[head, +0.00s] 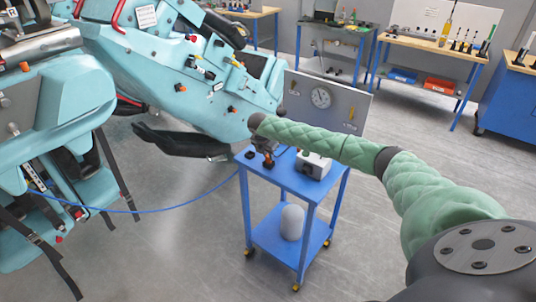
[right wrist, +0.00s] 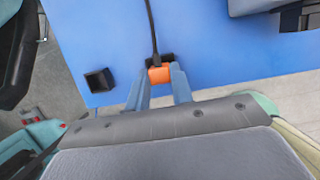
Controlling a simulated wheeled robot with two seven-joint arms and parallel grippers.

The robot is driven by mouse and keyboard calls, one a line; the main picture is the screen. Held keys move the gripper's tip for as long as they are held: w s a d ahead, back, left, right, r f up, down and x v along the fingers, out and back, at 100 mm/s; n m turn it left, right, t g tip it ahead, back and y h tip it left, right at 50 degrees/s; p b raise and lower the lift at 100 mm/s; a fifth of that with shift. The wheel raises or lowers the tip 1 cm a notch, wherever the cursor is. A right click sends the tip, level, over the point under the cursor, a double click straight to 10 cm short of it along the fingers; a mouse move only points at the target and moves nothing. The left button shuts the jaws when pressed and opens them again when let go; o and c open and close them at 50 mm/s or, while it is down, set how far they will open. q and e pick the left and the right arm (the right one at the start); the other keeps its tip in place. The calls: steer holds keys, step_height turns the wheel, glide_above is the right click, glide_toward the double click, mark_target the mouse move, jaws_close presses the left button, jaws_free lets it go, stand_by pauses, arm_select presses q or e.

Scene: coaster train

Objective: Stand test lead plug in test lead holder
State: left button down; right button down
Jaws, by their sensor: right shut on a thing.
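The orange test lead plug (right wrist: 159,75), with a black lead running up from it, is between the two fingertips of my right gripper (right wrist: 159,88) in the right wrist view. The gripper is shut on it above the blue cart top. A square, open black holder (right wrist: 100,81) stands on the cart top to the left, apart from the plug. A second dark piece shows right behind the plug; whether the plug touches it or sits in it is hidden. In the head view my right gripper (head: 268,159) is small, over the cart's left part. My left gripper is not in view.
The blue cart (head: 293,180) carries a grey box (head: 314,166) and an upright panel with a gauge (head: 321,98). A pale rounded object (head: 291,222) stands on its lower shelf. A teal coaster car (head: 190,70) is close behind on the left. A blue cable (head: 165,210) hangs between them.

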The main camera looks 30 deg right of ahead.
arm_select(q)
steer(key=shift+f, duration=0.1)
arm_select(e)
steer(key=shift+f, duration=0.4)
steer(key=c, duration=1.1)
jaws_free()
steer(key=shift+c, duration=0.2)
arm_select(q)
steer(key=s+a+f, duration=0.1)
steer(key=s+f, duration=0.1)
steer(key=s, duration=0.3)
arm_select(e)
steer(key=shift+a+r+b, duration=0.1)
steer(key=shift+r+b, duration=0.1)
steer(key=shift+b, duration=0.15)
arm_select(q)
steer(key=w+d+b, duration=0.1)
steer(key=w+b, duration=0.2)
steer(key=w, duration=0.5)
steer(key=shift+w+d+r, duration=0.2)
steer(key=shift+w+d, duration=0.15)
arm_select(e)
steer(key=v, duration=0.7)
steer(key=shift+r, duration=0.15)
